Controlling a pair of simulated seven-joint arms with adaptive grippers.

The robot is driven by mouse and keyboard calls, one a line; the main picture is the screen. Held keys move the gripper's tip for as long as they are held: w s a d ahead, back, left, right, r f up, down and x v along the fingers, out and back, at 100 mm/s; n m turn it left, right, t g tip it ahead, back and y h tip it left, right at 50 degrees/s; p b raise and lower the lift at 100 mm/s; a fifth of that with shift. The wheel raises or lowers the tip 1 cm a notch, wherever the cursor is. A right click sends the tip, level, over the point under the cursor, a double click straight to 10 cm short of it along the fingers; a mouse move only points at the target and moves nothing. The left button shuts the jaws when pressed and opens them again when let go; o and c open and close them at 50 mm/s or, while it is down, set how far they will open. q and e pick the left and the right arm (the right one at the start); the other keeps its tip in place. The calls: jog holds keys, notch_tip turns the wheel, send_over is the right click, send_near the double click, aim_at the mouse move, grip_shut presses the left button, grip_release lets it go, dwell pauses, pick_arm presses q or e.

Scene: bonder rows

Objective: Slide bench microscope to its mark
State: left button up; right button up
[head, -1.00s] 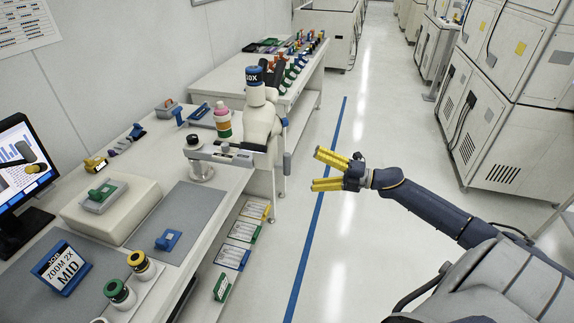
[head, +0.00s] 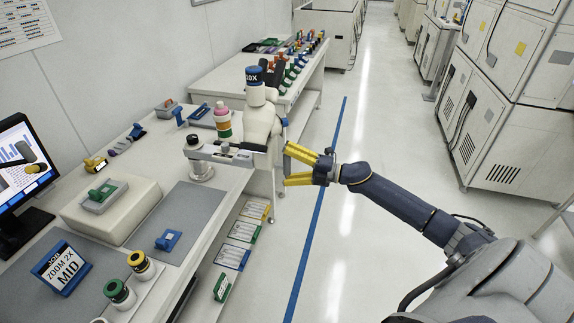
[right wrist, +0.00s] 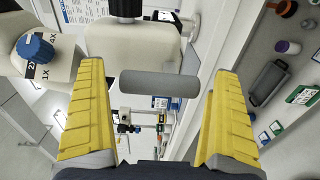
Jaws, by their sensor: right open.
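The bench microscope (head: 262,122) is a white body with a blue zoom knob on top and dark eyepieces. It stands upright at the right edge of the white bench. My right gripper (head: 286,165) has yellow fingers, is open, and is close to the microscope's right side. In the right wrist view the microscope's body (right wrist: 125,48) and a grey handle bar (right wrist: 160,84) lie between the two yellow fingers (right wrist: 162,112), with gaps on both sides. I cannot tell whether a finger touches it. The target mark cannot be made out. My left gripper is not in view.
A pink-and-green bottle (head: 223,122) stands next to the microscope. A monitor (head: 22,165), a ZOOM 2X MID sign (head: 62,268) and capped jars (head: 140,263) are on the bench (head: 165,158). A grey mat (head: 185,215) lies nearly bare. The aisle floor is clear.

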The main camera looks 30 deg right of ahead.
jog(key=c, duration=1.6)
jog(key=shift+a, duration=0.1)
